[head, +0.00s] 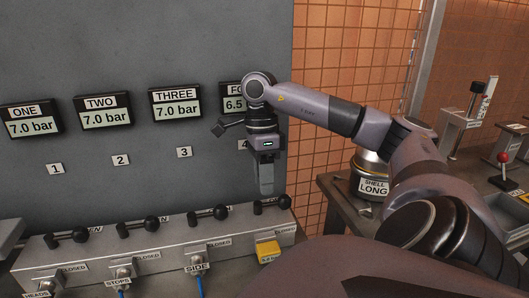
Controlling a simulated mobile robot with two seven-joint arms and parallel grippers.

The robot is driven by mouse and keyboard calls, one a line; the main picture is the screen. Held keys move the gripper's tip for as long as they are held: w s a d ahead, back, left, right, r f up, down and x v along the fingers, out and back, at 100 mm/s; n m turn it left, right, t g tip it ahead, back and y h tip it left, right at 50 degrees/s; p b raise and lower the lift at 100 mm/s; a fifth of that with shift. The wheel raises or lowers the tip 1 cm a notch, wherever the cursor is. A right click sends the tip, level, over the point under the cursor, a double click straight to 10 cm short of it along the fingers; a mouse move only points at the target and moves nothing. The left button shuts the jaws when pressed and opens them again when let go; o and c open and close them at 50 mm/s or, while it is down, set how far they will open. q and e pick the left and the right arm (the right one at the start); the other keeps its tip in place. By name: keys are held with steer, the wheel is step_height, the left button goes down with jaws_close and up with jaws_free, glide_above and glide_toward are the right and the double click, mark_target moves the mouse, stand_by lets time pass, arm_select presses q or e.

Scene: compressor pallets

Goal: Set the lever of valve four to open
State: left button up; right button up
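Valve four's lever (271,205) is a black lever with a ball knob, at the right end of the grey valve block (150,245). Its knob points to the right, like the knobs of the other levers. A "CLOSED" label (285,229) lies below it; its open label is not readable. The gauge marked four (234,104) reads 6.5 and is partly hidden by my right arm. My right gripper (266,190) points down just above the lever, seemingly apart from it. Its fingers overlap from this angle, so their opening does not show. My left gripper is out of view.
Gauges one (31,121), two (103,111) and three (176,103) read 7.0 bar. Levers for the other valves stand to the left along the block. A canister marked "SHELL LONG" (371,180) stands at right.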

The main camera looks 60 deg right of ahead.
steer(key=r, duration=0.2)
steer(key=r+p, duration=0.1)
steer(key=shift+w+d+r, duration=0.25)
stand_by(0.5)
